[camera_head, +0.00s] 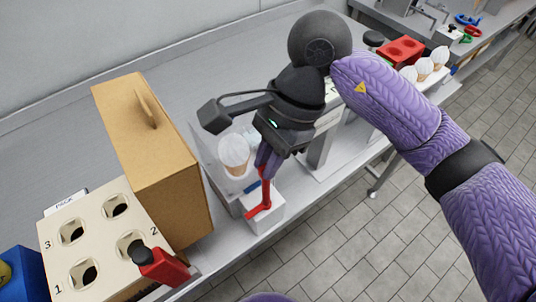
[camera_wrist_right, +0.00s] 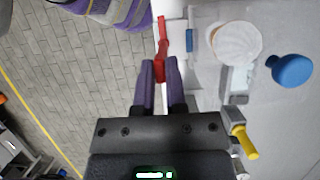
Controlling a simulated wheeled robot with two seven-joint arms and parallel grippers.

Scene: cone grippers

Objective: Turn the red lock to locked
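The red lock (camera_head: 257,211) is a bent red handle on a small white block (camera_head: 270,222) at the table's front edge. In the right wrist view the red lock (camera_wrist_right: 162,38) runs up from between my fingertips. My right gripper (camera_head: 265,172) reaches down onto the lock's upper end. Its purple fingers (camera_wrist_right: 160,70) lie close on both sides of the red handle, with no clear gap showing. The fingers partly hide the handle's top in the head view. My left gripper is in neither view.
A clear case with a white cone-shaped item (camera_head: 234,152) stands left of the lock. A tan box (camera_head: 160,160) and a holed cream rack (camera_head: 100,235) with a red-and-black part (camera_head: 160,264) are further left. A red block (camera_head: 402,51) and several white-topped cones are at upper right.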

